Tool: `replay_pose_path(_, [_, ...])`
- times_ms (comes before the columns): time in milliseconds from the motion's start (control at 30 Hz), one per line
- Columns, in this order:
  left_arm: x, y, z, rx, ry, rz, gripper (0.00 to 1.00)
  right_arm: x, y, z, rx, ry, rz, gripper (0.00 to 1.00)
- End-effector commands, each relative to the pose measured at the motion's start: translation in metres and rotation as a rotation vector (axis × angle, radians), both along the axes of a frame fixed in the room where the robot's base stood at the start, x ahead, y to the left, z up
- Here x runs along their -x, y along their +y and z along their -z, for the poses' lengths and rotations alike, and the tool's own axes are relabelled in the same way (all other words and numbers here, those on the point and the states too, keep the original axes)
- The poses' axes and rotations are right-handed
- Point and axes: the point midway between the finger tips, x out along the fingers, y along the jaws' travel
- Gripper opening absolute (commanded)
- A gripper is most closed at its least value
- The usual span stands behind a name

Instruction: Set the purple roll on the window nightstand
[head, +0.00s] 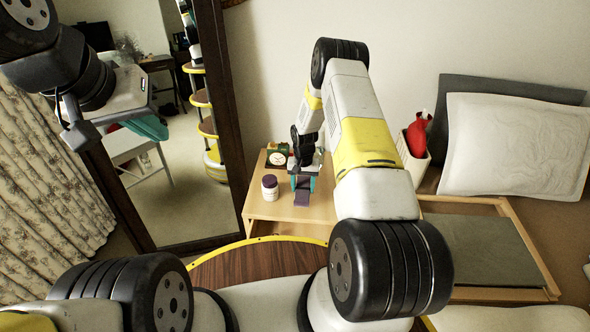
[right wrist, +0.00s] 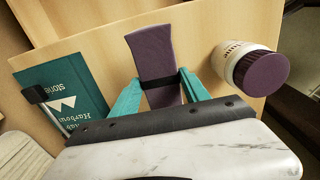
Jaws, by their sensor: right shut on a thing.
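The purple roll (head: 302,197) is between the teal fingers of my right gripper (head: 303,184). In the right wrist view the roll (right wrist: 152,54) has a dark band around it, and my right gripper (right wrist: 154,95) is shut on it. It is over the light wooden nightstand (head: 318,214); I cannot tell whether it touches the top. The nightstand also fills much of the right wrist view (right wrist: 205,27). My left gripper (head: 150,127) is at the upper left, away from the nightstand; its teal finger part shows, but its opening does not.
A white jar with a purple cap (head: 270,188) stands beside the roll and also shows in the right wrist view (right wrist: 245,67). A clock (head: 277,158) sits behind it. A teal book (right wrist: 62,92) lies opposite the jar. A tall mirror (head: 222,120) stands left of the nightstand.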

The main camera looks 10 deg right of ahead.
Motion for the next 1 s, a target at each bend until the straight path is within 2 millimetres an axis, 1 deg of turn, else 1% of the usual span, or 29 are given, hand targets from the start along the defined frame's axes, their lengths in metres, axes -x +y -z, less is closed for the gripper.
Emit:
replay_pose_path(33, [0.0,0.0,0.0,0.0,0.0,0.0,0.0,-0.006,-0.002,0.001,-0.001,-0.001,0.0,0.15])
replay_pose_path(100, [0.0,0.0,0.0,0.0,0.0,0.0,0.0,-0.012,-0.003,0.001,-0.001,-0.001,-0.001,0.15])
replay_pose_path(233, [0.0,0.0,0.0,0.0,0.0,0.0,0.0,-0.014,-0.004,0.006,-0.001,0.002,-0.001,0.15])
replay_pose_path(400, [0.0,0.0,0.0,0.0,0.0,0.0,0.0,-0.013,-0.004,0.029,-0.001,0.003,0.0,0.15])
replay_pose_path(500, [0.0,0.0,0.0,0.0,0.0,0.0,0.0,-0.014,-0.004,0.037,-0.001,0.002,-0.001,0.15])
replay_pose_path(700, [0.0,0.0,0.0,0.0,0.0,0.0,0.0,-0.014,-0.004,0.037,0.0,0.001,-0.001,0.15])
replay_pose_path(833, [0.0,0.0,0.0,0.0,0.0,0.0,0.0,-0.014,-0.004,0.04,0.0,0.001,-0.001,0.15])
replay_pose_path(867, [0.0,0.0,0.0,0.0,0.0,0.0,0.0,-0.014,-0.004,0.039,0.0,0.001,-0.001,0.59])
replay_pose_path(900, [0.0,0.0,0.0,0.0,0.0,0.0,0.0,-0.014,-0.004,0.039,0.0,0.001,-0.001,0.67])
replay_pose_path(933, [0.0,0.0,0.0,0.0,0.0,0.0,0.0,-0.014,-0.004,0.039,0.0,0.001,-0.001,0.73])
replay_pose_path(967, [0.0,0.0,0.0,0.0,0.0,0.0,0.0,-0.014,-0.004,0.039,0.0,0.001,-0.001,0.75])
replay_pose_path(1000, [0.0,0.0,0.0,0.0,0.0,0.0,0.0,-0.014,-0.004,0.039,0.0,0.001,-0.001,0.75])
